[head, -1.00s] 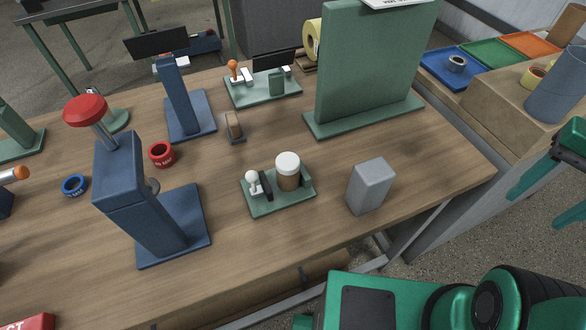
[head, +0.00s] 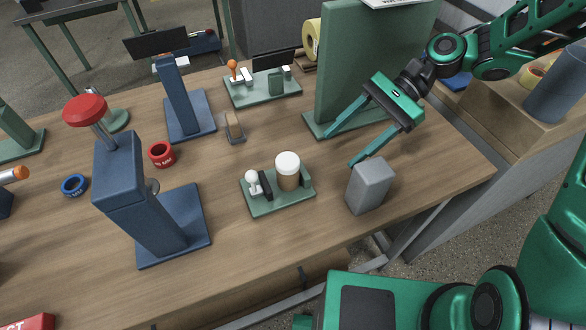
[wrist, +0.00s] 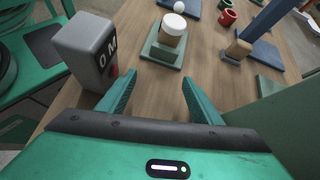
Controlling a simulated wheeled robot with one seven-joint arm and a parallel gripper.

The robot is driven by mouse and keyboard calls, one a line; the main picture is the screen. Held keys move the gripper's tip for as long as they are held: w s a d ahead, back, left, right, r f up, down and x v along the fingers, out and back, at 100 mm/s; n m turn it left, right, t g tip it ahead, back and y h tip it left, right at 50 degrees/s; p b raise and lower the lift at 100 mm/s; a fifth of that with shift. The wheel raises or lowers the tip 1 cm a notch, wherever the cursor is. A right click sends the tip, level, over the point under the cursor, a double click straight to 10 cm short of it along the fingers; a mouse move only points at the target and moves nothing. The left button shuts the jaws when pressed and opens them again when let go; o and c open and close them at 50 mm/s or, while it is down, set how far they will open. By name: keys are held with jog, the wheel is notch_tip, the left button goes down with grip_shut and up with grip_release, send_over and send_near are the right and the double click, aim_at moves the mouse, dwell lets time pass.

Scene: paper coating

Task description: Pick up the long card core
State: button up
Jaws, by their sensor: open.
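I cannot tell surely which thing is the long card core. A brown cylinder with a white top (head: 288,172) stands upright in a small green fixture (head: 262,206); it also shows in the wrist view (wrist: 173,28). A smaller brown piece (head: 233,125) sits in a dark holder behind it, also in the wrist view (wrist: 239,48). My gripper (head: 340,150) is open and empty above the table's right part, right of the capped cylinder and behind the grey block. In the wrist view my open fingers (wrist: 159,80) straddle bare wood.
A grey block (head: 369,187) stands close to my fingers. A tall green panel (head: 350,50) rises just behind my gripper. A blue stand with a red knob (head: 125,165) and a red ring (head: 162,154) are at left. The table's front middle is clear.

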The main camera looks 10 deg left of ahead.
aim_at(287, 183)
jog(key=a, duration=0.1)
jog(key=a+r+g+y, duration=0.1)
jog(key=s+a+g, duration=0.1)
jog(key=a, duration=0.1)
jog(key=shift+r+m, duration=0.3)
jog(key=shift+s+a+y, duration=0.35)
jog(key=shift+a+y, duration=0.05)
jog(key=shift+a, duration=0.15)
jog(key=x, duration=1)
jog(key=shift+s+d+f, duration=0.1)
jog(key=shift+s+d, duration=0.1)
jog(key=shift+c, duration=0.3)
jog(key=c, duration=1.1)
